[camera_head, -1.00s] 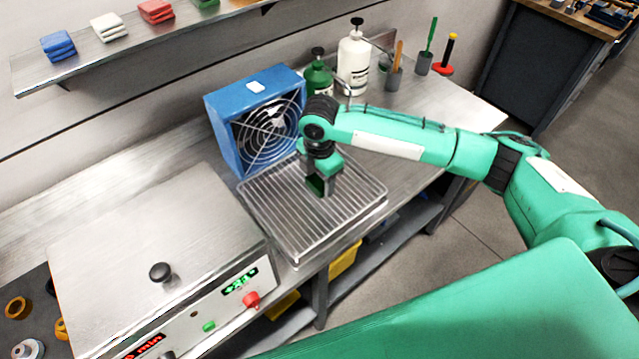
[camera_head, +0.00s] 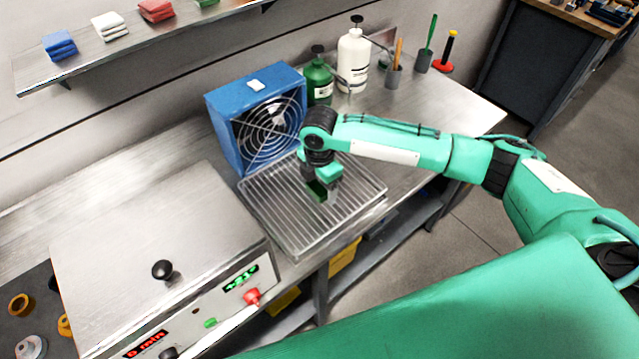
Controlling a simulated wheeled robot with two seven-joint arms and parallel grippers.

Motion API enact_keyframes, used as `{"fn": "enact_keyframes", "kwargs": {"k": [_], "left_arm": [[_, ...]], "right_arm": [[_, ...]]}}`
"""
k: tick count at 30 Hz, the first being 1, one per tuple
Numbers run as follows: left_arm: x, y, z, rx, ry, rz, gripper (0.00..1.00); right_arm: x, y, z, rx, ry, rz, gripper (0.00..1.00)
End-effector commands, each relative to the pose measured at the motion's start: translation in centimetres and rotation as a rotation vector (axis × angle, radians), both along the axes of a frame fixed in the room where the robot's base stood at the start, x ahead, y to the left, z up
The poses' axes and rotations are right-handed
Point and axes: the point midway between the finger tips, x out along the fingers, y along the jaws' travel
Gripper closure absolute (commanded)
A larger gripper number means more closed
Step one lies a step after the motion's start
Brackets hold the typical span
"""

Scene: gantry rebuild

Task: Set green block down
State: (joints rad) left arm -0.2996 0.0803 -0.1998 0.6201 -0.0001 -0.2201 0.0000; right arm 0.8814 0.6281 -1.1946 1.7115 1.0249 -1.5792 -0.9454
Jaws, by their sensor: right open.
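My right gripper (camera_head: 326,194) hangs down over the wire rack tray (camera_head: 278,212), fingers low near its bars. It is open. A dark green block (camera_head: 316,189) shows at its fingers, partly hidden by them; I cannot tell whether it touches the rack or a finger. My left gripper is not in view.
A blue fan (camera_head: 225,133) stands behind the rack. A green bottle (camera_head: 318,80) and a white pump bottle (camera_head: 354,62) stand behind it. A steel lidded device (camera_head: 150,245) with displays is at the left.

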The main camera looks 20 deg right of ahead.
Motion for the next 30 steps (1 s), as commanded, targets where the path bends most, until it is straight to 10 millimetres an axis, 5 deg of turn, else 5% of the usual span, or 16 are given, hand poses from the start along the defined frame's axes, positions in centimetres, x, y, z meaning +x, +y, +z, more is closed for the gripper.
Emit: {"fn": "enact_keyframes", "kwargs": {"k": [18,30], "left_arm": [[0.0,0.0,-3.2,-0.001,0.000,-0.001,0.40],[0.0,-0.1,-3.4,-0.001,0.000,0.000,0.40]], "right_arm": [[0.1,0.1,10.7,0.001,-0.003,0.000,0.24],[0.0,0.0,12.1,0.001,0.000,0.000,0.24]]}}
